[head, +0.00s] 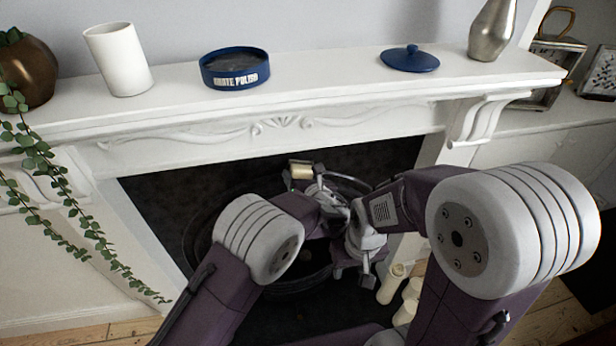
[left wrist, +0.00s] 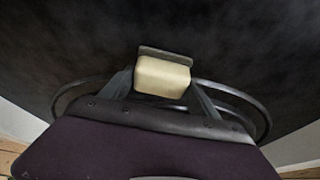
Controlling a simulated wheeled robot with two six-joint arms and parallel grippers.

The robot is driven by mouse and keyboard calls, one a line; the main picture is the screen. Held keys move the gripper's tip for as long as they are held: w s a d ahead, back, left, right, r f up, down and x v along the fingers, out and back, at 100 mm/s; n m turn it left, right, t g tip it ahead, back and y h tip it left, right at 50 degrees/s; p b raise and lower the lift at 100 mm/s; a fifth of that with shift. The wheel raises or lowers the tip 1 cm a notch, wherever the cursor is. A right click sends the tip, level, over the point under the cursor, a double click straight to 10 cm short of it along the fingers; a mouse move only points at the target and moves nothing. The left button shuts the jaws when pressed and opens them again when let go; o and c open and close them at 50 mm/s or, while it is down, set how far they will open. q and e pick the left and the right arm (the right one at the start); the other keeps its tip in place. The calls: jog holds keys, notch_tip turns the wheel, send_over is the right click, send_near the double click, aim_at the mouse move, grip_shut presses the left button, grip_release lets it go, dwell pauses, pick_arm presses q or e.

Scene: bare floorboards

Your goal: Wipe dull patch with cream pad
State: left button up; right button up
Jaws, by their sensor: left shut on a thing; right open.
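My left gripper (head: 302,184) is inside the fireplace opening, shut on the cream pad (head: 301,171). The pad also shows in the left wrist view (left wrist: 162,77), clamped between the fingers, with a dark backing along its upper edge. It faces the dark fireplace surface (left wrist: 150,25); I cannot tell whether it touches. That surface looks mottled and faintly greyish in places, and no clear edge of a dull patch shows. My right gripper (head: 354,274) is open and empty, low in front of the opening, to the right of the left gripper.
A round dark metal grate (head: 205,240) stands behind my arms. On the white mantel (head: 320,80) are an open blue polish tin (head: 234,72), its blue lid (head: 409,59), a white cup (head: 117,60), a silver vase (head: 491,30) and a trailing plant (head: 40,155). Cream candles (head: 392,284) stand at right.

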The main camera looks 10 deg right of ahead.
pick_arm(q)
jog(key=shift+a, duration=0.4)
jog(key=shift+w+a, duration=0.1)
jog(key=shift+a+b, duration=0.8)
jog(key=shift+a, duration=0.35)
jog(key=shift+a+r, duration=0.15)
jog(key=shift+a, duration=0.6)
jog(key=shift+a+b, duration=1.1)
jog(key=shift+a, duration=0.75)
jog(key=shift+a+b, duration=0.25)
jog(key=shift+b, duration=0.3)
jog(key=shift+a+b, duration=0.9)
jog(key=shift+a, duration=0.6)
